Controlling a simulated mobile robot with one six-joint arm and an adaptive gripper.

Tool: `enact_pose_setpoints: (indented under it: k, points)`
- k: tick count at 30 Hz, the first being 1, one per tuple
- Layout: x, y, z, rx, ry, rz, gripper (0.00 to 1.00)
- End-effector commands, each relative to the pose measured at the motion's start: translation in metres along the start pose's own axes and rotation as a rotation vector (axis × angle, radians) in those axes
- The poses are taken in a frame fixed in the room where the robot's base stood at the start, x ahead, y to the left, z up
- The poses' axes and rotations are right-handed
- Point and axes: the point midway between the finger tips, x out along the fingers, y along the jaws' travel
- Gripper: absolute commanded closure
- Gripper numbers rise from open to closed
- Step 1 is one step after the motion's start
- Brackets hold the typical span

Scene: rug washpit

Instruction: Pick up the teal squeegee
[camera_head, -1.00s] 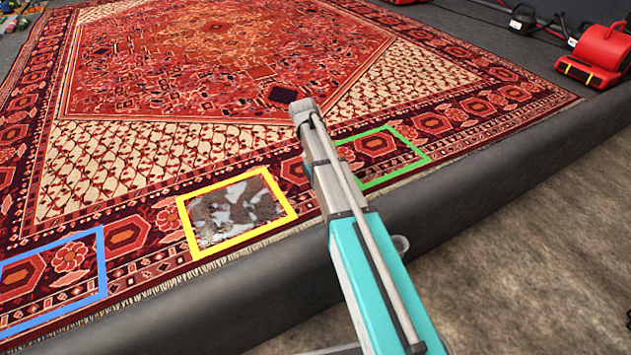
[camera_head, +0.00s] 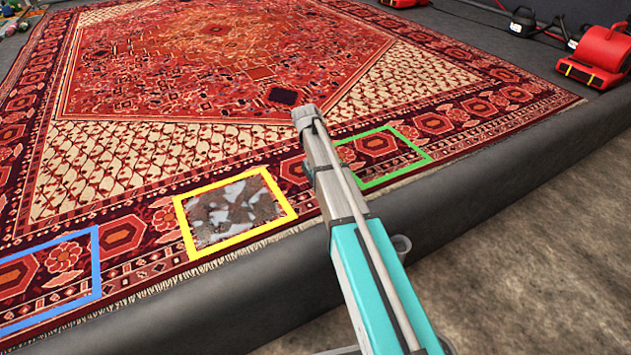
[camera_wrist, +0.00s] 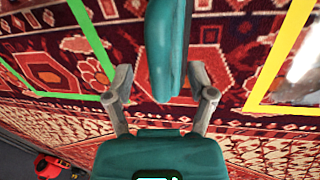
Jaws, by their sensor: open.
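The teal squeegee (camera_wrist: 166,50) shows in the wrist view as a smooth, rounded teal piece running in from the top edge. Its near end lies between the two grey fingers of my gripper (camera_wrist: 159,76). My gripper is open, with visible gaps on both sides of the squeegee. The rest of the squeegee is cut off by the top of the picture.
A red patterned rug (camera_head: 100,160) covers the raised floor. Blue (camera_head: 97,270), yellow (camera_head: 285,195) and green (camera_head: 405,140) outlines lie along its near border. The yellow one holds a grey-brown patch (camera_head: 235,208). A red blower (camera_head: 598,57) stands at the right.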

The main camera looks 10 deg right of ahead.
Motion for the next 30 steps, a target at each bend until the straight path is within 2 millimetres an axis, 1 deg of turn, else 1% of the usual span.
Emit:
enact_pose_setpoints:
  k: [1, 8, 28, 29, 30]
  points:
    - [0.008, -0.001, 0.000, 0.000, 0.000, 0.000, 0.29]
    - [0.020, 0.000, 0.000, 0.000, 0.000, 0.000, 0.29]
    - [0.020, -0.001, 0.000, 0.000, 0.000, 0.000, 0.29]
    - [0.020, -0.001, 0.000, 0.000, 0.000, 0.000, 0.31]
    - [0.020, -0.001, 0.000, 0.000, 0.000, 0.000, 0.38]
